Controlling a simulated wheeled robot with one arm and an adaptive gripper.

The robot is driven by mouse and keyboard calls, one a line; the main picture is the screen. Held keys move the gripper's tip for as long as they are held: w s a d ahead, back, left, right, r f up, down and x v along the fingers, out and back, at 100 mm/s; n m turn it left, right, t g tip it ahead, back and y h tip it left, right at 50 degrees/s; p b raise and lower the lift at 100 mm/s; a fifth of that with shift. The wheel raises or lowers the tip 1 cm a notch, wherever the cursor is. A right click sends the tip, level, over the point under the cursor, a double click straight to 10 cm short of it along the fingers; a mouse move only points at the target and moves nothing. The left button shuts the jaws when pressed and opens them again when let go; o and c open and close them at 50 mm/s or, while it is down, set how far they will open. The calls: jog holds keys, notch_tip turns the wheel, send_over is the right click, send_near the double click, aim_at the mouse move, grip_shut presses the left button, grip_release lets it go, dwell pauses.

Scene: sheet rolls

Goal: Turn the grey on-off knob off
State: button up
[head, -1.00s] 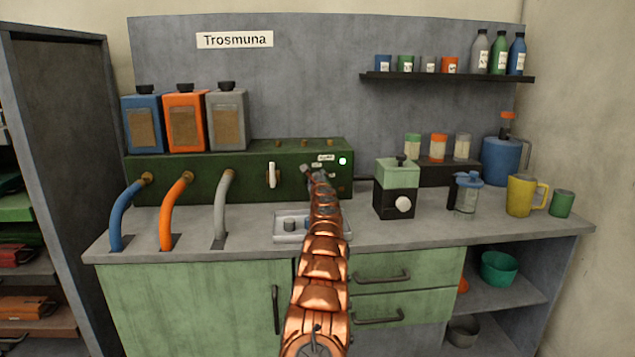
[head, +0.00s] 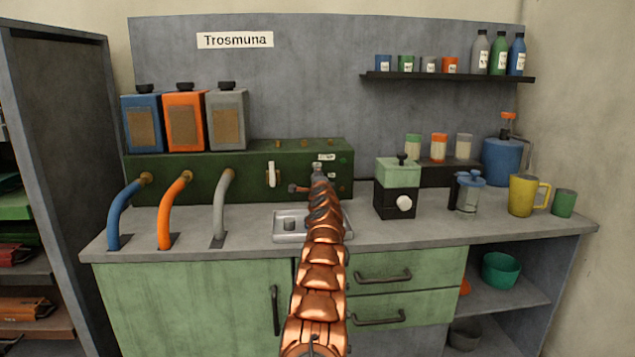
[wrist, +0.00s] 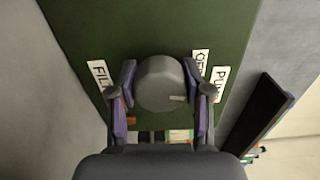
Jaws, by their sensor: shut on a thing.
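The grey knob (wrist: 160,84) sits on the front of the dark green machine (head: 220,180). In the wrist view it is round, with a pale pointer mark at its lower right. My gripper (wrist: 159,80) is shut on it, one finger on each side. An OFF label (wrist: 200,64) is at the knob's upper right in that view. In the head view my gripper (head: 319,178) is at the machine's right front, and my arm hides the knob. The indicator light (head: 342,161) at the machine's upper right is dark.
A white switch handle (head: 272,174) is left of my gripper on the machine. A metal tray (head: 284,238) lies below my arm. A green and black grinder-like box (head: 397,190) stands to the right. Blue, orange and grey hoses rise at the left.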

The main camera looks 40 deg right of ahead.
jog(key=shift+a+n, duration=0.1)
jog(key=shift+n, duration=0.8)
jog(key=o, duration=1.2)
jog(key=shift+v, duration=3.7)
